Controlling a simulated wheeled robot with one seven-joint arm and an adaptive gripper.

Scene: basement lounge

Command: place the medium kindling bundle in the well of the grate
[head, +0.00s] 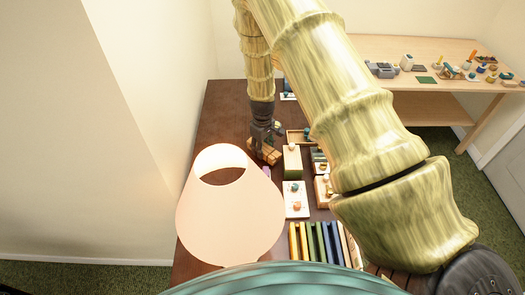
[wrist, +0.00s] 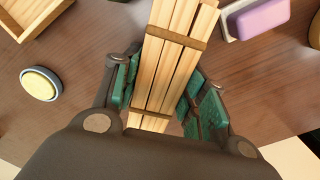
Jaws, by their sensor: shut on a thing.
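A kindling bundle (wrist: 172,65) of pale sticks, tied with brown bands, runs up the middle of the wrist view. My gripper (wrist: 168,100) is shut on it, with green finger pads on both sides. In the head view, my gripper (head: 263,140) points down over the dark table, with the bundle (head: 269,155) at its fingers. Whether the bundle touches the table is not clear. I see no other bundle to compare its size with. I cannot pick out the grate for certain in either view.
A lit lamp (head: 230,210) stands close in front of the gripper. Books (head: 318,243), small boxes (head: 292,160) and trays crowd the dark table (head: 222,112) to the right. The wrist view shows a wooden tray (wrist: 38,27), a yellow round thing (wrist: 41,84) and a purple block (wrist: 258,17).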

